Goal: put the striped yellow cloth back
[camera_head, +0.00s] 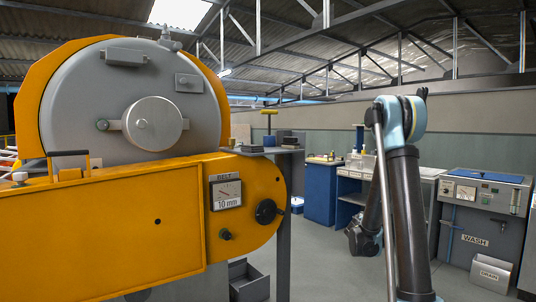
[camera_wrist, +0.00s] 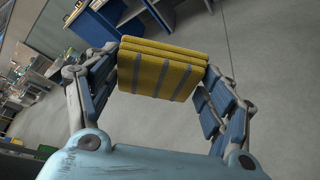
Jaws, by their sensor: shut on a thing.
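The striped yellow cloth (camera_wrist: 160,70) is folded, yellow with grey stripes. In the wrist view it sits between the two fingers of my gripper (camera_wrist: 163,72), which is shut on it. Bare grey floor shows below and around the cloth, so it is held in the air. In the head view my arm rises at the right of the picture, and the cloth cannot be made out there.
A large orange and grey machine (camera_head: 120,215) fills the left, with a small grey shelf (camera_head: 270,151) at its right end. A blue cabinet (camera_head: 321,195) and a wash unit (camera_head: 482,225) stand behind. A grey bin (camera_head: 250,282) is on the floor. Open floor lies between.

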